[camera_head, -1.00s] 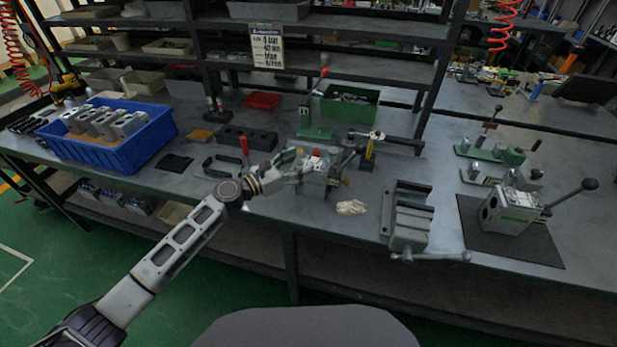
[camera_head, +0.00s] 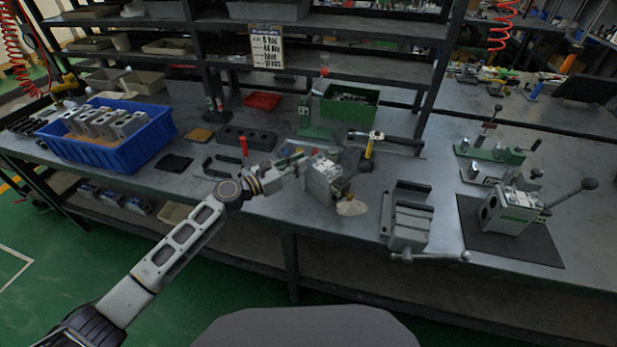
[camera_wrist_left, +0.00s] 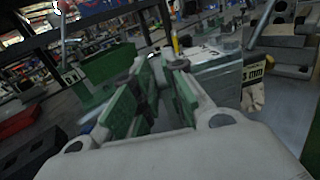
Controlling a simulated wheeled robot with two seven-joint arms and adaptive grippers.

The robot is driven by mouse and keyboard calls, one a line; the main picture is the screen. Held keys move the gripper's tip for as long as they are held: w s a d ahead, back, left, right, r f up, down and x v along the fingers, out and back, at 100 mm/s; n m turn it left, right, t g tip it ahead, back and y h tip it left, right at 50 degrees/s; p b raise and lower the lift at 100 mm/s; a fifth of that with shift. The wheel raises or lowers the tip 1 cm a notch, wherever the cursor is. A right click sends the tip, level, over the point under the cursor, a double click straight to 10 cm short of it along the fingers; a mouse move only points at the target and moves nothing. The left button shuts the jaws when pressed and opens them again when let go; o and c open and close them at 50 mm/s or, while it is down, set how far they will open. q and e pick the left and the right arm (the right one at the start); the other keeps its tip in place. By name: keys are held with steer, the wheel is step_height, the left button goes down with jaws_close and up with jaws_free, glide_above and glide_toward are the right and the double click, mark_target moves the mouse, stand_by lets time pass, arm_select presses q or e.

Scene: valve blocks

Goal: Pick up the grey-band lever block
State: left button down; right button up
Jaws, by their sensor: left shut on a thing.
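The grey lever block (camera_head: 322,181) is in the middle of the bench in the head view, at the end of my left arm. My left gripper (camera_head: 303,164) is shut on it at its left side. The block looks turned, and its lever points right; I cannot tell how far it is off the bench. In the left wrist view the green-padded fingers (camera_wrist_left: 155,95) are close together, with the grey block (camera_wrist_left: 218,75) just beyond them, blurred. A second lever block (camera_head: 512,210) with a green band sits on a dark mat at the right. My right gripper is out of view.
A pale cloth glove (camera_head: 352,207) lies just in front of the held block. A grey vise (camera_head: 409,222) stands to its right. A blue crate (camera_head: 150,145) with several blocks is at left, a green bin (camera_head: 348,108) behind. Some bench between is clear.

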arm_select(q)
steer(key=shift+r, duration=0.25)
